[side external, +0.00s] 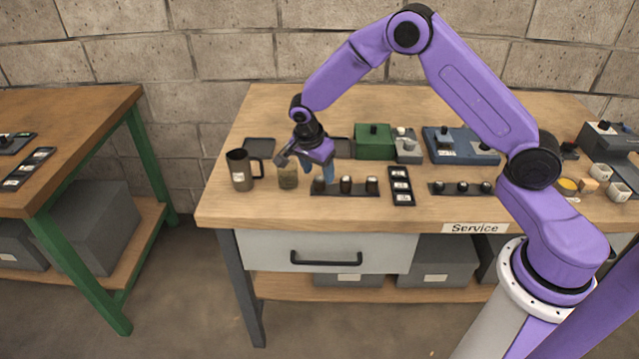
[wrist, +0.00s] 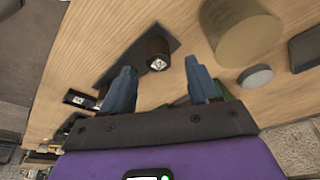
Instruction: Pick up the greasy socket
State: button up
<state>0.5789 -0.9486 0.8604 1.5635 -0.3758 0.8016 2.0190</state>
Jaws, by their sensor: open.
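Several dark sockets stand upright on a black strip (side external: 359,193) near the bench's front edge. The leftmost socket (side external: 319,185) is just below my gripper (side external: 324,172). The middle socket (side external: 346,184) and right socket (side external: 372,184) stand farther along. In the wrist view, a dark brown socket (wrist: 157,50) with a small pale label shows between and beyond the fingertips of my gripper (wrist: 159,68). Another labelled socket (wrist: 80,98) is left of the left finger. My gripper is open and empty. I cannot tell from the surfaces which socket is greasy.
A black labelled tray (side external: 401,186) lies right of the strip. A green box (side external: 374,141) stands behind. The bench front (side external: 300,215) is clear.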

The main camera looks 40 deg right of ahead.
aim_at(319, 178)
jog(key=shift+x, duration=1.8)
jog(key=shift+s+a, duration=0.1)
grip_shut()
jog(key=shift+r, duration=0.15)
